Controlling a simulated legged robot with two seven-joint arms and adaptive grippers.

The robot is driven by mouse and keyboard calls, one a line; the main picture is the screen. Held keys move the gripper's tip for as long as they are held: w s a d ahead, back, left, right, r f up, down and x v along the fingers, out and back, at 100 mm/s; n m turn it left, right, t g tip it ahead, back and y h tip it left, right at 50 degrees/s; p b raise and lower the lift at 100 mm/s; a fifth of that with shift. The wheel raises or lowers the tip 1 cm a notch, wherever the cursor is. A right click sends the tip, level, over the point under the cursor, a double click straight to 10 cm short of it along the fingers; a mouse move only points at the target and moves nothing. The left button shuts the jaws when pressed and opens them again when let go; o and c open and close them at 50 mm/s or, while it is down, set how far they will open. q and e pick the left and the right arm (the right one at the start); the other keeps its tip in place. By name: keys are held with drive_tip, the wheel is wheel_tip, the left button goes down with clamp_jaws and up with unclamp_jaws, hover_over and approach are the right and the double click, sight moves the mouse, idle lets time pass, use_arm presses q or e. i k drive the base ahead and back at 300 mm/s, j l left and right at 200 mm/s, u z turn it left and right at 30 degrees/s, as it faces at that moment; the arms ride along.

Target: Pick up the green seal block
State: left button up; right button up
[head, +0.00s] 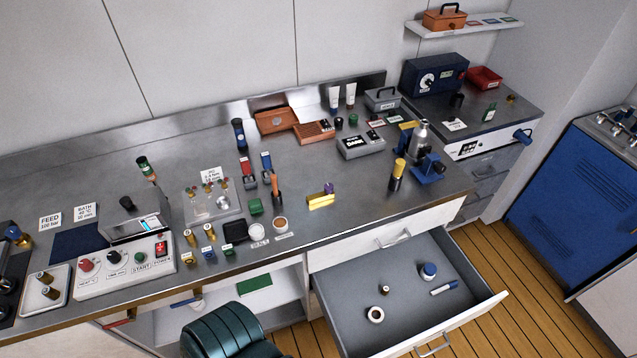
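Two small green blocks are on the steel worktop, and I cannot tell for sure which is the seal block. One green block (256,207) sits near the middle, just left of an orange-handled tool (277,188). A smaller dark green block (229,251) is at the front edge, at the right end of a short row with a yellow block (190,258) and a blue block (209,252). Nothing is holding either block. Neither of my grippers is in view.
A black box (234,230) and small round dishes (280,224) stand close by. Brass-topped pieces (209,232) stand behind the row. An open drawer (400,298) juts out at the front right, and a dark green seat (230,333) is below the front edge.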

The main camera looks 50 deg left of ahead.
sight(228, 249)
drive_tip(key=u, duration=0.45)
drive_tip(key=k+u, duration=0.1)
drive_tip(key=u, duration=0.8)
drive_tip(key=k+u, duration=0.1)
drive_tip(key=u, duration=0.35)
drive_tip(key=j+u, duration=0.1)
drive_tip(key=u, duration=0.35)
